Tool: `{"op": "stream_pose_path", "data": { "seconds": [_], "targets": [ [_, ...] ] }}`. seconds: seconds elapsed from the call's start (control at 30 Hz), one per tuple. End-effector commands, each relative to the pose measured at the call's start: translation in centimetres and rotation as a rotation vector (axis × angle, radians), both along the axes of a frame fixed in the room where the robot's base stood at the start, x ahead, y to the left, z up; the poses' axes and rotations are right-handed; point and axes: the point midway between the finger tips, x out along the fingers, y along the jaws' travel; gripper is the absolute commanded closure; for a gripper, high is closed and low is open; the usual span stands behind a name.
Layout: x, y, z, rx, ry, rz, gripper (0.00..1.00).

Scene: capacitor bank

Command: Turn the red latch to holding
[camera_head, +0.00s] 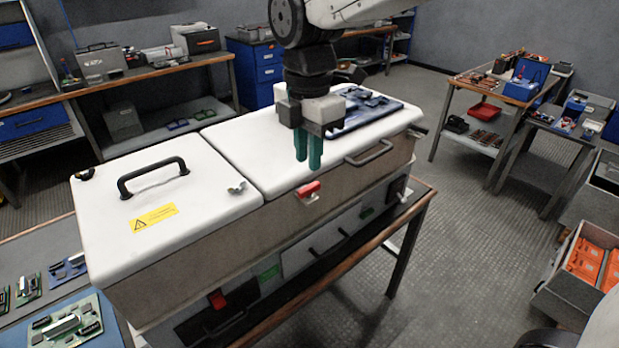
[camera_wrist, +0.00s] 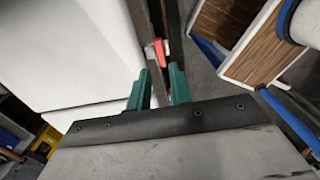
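The red latch (camera_head: 308,189) sits on the front face of the white-topped cabinet (camera_head: 228,240), just under the lid edge near the seam between the two lids. It also shows in the wrist view (camera_wrist: 160,52), ahead of the gap between my fingers. My gripper (camera_head: 308,165) has two green fingers pointing down, above the latch and apart from it. In the wrist view my gripper (camera_wrist: 160,88) has a gap between its fingers with nothing in it. The latch's exact turn is too small to tell.
A black handle (camera_head: 152,176) stands on the left lid. Another handle (camera_head: 370,154) is on the front right of the cabinet. A blue board (camera_head: 365,108) lies on the right lid behind my gripper. A lower red piece (camera_head: 217,298) shows below.

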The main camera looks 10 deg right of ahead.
Motion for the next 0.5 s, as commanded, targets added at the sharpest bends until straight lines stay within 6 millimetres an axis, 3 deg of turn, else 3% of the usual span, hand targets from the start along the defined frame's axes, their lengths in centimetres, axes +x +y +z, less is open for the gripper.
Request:
{"op": "stream_pose_path", "data": {
  "seconds": [0.3,0.5],
  "targets": [
    [-0.1,-0.2,-5.0,-0.002,0.003,-0.005,0.79],
    [-0.1,-0.2,-6.0,-0.001,0.001,-0.006,0.79]
  ]
}}
